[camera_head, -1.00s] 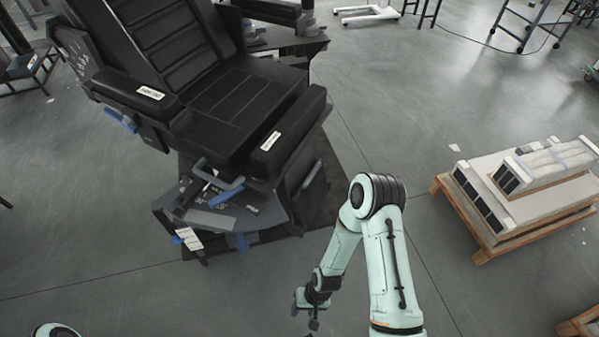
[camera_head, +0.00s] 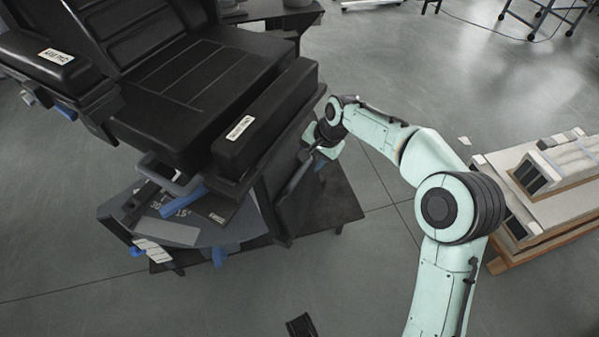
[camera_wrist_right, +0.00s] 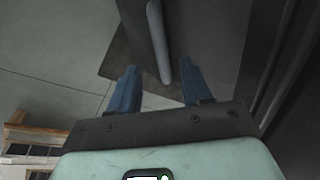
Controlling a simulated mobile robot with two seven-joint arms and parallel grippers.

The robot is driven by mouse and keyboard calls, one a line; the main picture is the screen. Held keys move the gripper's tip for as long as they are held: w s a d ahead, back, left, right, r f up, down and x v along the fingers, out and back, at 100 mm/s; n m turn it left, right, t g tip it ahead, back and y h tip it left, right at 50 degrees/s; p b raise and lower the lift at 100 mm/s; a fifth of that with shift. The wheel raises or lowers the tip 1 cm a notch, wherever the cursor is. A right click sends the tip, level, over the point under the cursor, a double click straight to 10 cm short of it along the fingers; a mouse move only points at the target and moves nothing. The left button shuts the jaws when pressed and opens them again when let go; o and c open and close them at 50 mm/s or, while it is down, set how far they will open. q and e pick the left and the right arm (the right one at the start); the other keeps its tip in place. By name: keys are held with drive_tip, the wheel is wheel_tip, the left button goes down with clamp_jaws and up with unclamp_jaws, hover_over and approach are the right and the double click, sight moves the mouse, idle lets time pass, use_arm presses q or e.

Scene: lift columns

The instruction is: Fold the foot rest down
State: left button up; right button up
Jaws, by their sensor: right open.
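The black chair (camera_head: 190,85) stands at the left of the head view on a dark base. Below its seat edge is a dark upright panel with a long bar handle (camera_head: 297,172); I take this panel to be the foot rest, but its outline is partly hidden. My right gripper (camera_head: 318,148) is beside the handle's upper end, below the armrest. In the right wrist view the grey handle (camera_wrist_right: 157,42) runs down between the two blue fingers of the open right gripper (camera_wrist_right: 160,82). Clear space shows on both sides, and no grip is visible. My left gripper is out of view.
The black armrest (camera_head: 262,120) overhangs close to my right gripper. Blue levers (camera_head: 185,203) and a grey loop handle (camera_head: 170,172) sit on the base's left. A wooden pallet with pale boxes (camera_head: 560,180) stands at the right.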

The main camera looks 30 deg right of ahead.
sight(300, 173)
drive_tip(key=b+x, duration=0.1)
drive_tip(key=x, duration=0.6)
drive_tip(key=shift+b, duration=0.3)
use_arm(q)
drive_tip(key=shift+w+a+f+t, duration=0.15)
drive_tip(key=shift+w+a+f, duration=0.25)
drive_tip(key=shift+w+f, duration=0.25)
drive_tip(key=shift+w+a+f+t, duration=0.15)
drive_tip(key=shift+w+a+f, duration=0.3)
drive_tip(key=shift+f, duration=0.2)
use_arm(e)
drive_tip(key=shift+w+a+f, duration=0.15)
drive_tip(key=shift+w+f, duration=0.15)
drive_tip(key=shift+f, duration=0.35)
clamp_jaws()
